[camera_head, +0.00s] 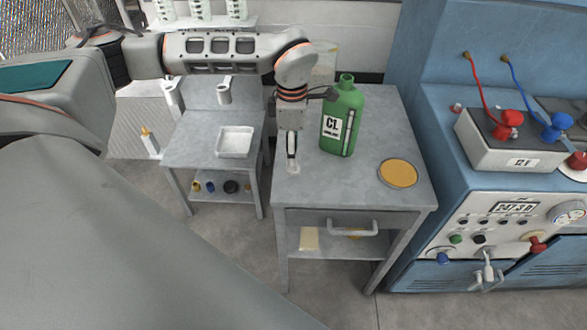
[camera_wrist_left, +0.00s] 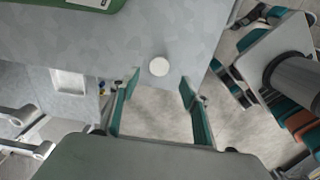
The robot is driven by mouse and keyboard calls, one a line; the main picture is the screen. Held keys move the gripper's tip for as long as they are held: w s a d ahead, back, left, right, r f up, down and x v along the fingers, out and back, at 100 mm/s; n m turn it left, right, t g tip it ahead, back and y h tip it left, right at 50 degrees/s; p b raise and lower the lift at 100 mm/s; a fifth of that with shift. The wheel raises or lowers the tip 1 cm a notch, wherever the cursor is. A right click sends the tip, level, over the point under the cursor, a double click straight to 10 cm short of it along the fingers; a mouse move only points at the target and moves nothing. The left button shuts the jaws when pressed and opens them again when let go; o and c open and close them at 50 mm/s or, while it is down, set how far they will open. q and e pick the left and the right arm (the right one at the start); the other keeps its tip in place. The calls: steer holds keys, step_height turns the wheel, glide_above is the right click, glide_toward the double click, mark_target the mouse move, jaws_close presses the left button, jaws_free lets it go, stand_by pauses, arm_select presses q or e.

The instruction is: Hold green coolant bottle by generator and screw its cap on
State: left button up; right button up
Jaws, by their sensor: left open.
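The green coolant bottle (camera_head: 341,122), labelled "CL", stands upright on the grey table beside the blue generator. Its green neck shows no cap. A corner of the bottle (camera_wrist_left: 95,4) shows at the top of the left wrist view. A small white round disc, seemingly the cap (camera_wrist_left: 158,67), lies near the table's edge in that view. My left gripper (camera_head: 292,164) points down over the table's left front part, left of the bottle. In the wrist view the left gripper (camera_wrist_left: 160,82) is open and empty, its fingers either side of the disc's line. My right gripper is not seen.
A yellow-topped round dish (camera_head: 398,173) sits on the table (camera_head: 350,194), right of the bottle. A lower table with a white tray (camera_head: 235,141) stands left. The blue generator (camera_head: 490,230), with a 12 V battery (camera_head: 515,148), stands close on the right.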

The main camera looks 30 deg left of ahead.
arm_select(q)
steer(key=shift+w+f, duration=0.1)
steer(key=shift+f, duration=2.55)
steer(key=c, duration=0.8)
